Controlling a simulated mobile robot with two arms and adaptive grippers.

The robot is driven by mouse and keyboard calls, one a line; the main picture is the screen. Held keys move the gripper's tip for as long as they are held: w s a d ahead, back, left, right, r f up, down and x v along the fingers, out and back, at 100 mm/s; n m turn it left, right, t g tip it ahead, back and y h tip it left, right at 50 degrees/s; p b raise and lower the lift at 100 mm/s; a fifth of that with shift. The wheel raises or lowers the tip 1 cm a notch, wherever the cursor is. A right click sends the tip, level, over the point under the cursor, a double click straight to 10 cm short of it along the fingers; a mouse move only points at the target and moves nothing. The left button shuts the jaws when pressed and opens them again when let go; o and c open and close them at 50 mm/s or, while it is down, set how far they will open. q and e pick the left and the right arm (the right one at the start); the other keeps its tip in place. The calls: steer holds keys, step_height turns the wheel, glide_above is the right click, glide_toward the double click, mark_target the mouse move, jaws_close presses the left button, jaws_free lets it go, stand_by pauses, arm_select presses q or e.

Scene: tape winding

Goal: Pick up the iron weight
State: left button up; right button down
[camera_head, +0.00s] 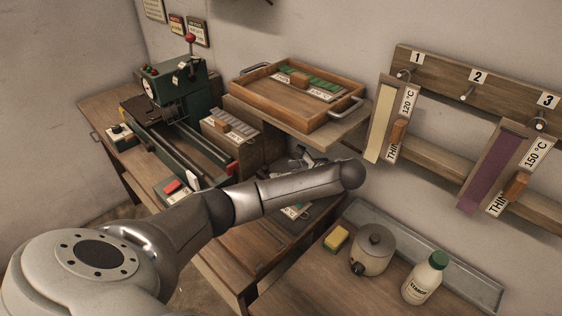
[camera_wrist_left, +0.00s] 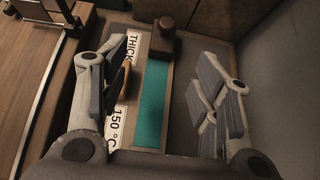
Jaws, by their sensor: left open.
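In the left wrist view a dark block with a round knob on top (camera_wrist_left: 161,45), which looks like the iron weight, stands at the far end of a teal strip (camera_wrist_left: 153,105). The strip lies on a dark board with a label reading THICK 150 °C (camera_wrist_left: 119,122). My left gripper (camera_wrist_left: 150,78) is open, its two fingers apart on either side of the strip, with nothing between the pads. The weight is beyond the fingertips. In the head view my left gripper (camera_head: 303,160) is partly hidden behind my forearm, and I cannot make out the weight there. My right gripper is not in view.
A wooden tray (camera_head: 257,104) with handles sits on a raised shelf close behind my gripper. A green machine (camera_head: 170,85) stands at the back left. A pot (camera_head: 373,255), white bottle (camera_head: 424,278) and yellow sponge (camera_head: 336,239) are at front right. Boards (camera_head: 381,118) hang on wall hooks.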

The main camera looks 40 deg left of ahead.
mark_target(267, 172)
arm_select(q)
steer(key=shift+w+a+f, duration=0.1)
steer(key=shift+a+f, duration=0.05)
steer(key=shift+a, duration=0.1)
steer(key=x, duration=0.4)
steer(key=shift+s+a, duration=0.3)
steer(key=shift+s, duration=0.05)
steer(key=shift+w+a+f, duration=0.3)
steer(key=shift+a, duration=0.15)
steer(key=x, duration=0.4)
steer(key=shift+w+a+r+p, duration=0.1)
steer(key=shift+w+p, duration=0.1)
steer(key=shift+p, duration=0.1)
steer(key=shift+a, duration=0.2)
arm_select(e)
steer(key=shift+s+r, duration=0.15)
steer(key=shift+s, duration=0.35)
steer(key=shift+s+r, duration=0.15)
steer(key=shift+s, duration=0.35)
arm_select(q)
steer(key=c, duration=0.4)
jaws_close()
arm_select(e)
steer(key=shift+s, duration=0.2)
arm_select(q)
steer(key=shift+w, duration=0.1)
